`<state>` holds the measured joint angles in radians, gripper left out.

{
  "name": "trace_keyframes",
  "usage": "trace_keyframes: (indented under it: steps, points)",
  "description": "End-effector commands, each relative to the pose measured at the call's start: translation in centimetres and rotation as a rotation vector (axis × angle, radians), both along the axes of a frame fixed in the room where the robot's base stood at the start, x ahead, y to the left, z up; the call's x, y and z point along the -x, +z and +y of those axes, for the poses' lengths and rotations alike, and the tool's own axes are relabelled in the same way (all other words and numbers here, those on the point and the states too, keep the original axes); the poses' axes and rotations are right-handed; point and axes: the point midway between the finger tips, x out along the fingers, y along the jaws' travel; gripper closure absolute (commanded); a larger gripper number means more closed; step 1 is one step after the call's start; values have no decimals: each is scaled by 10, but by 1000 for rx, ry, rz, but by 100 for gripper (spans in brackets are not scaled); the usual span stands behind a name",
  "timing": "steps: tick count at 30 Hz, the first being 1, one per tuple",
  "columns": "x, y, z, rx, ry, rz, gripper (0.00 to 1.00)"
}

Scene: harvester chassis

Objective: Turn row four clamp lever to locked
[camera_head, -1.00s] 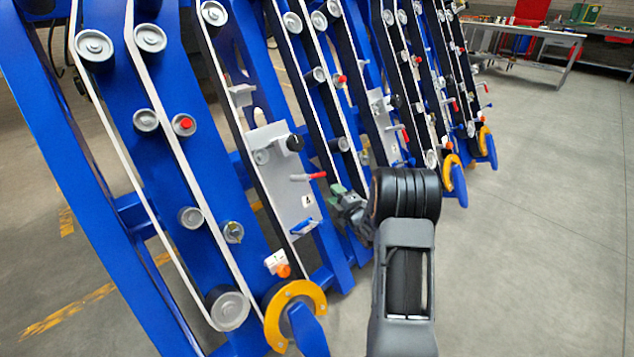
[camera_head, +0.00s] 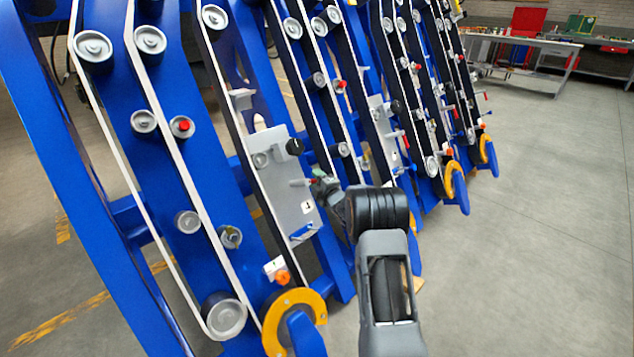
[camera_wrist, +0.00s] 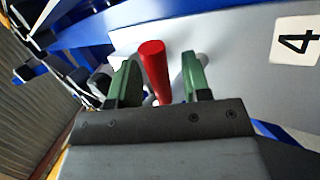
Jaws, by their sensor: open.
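The clamp lever has a red grip (camera_wrist: 154,68) that stands between the two green fingers of my gripper (camera_wrist: 158,82) in the wrist view. The fingers are apart, with a gap on each side of the grip. A label with a "4" (camera_wrist: 296,43) is on the pale panel to the right. In the head view my gripper (camera_head: 320,184) is at the light grey panel (camera_head: 290,205), at the grey lever stem (camera_head: 299,182). The red grip is hidden there by my gripper.
A black knob (camera_head: 294,146) sits above the lever on the panel and a blue handle (camera_head: 302,233) below it. Blue rows with belts and rollers (camera_head: 186,222) stand on both sides. The floor to the right is clear, up to a workbench (camera_head: 525,45).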

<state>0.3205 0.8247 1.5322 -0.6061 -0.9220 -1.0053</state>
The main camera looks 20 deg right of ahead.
Motion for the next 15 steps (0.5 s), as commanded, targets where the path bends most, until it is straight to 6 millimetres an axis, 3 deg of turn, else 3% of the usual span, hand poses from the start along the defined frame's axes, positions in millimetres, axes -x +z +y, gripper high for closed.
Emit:
trace_keyframes:
  steps: [5, 15]
  points:
    - [0, 0, 0, 0, 0, 0, 56]
    - [0, 0, 0, 0, 0, 0, 88]
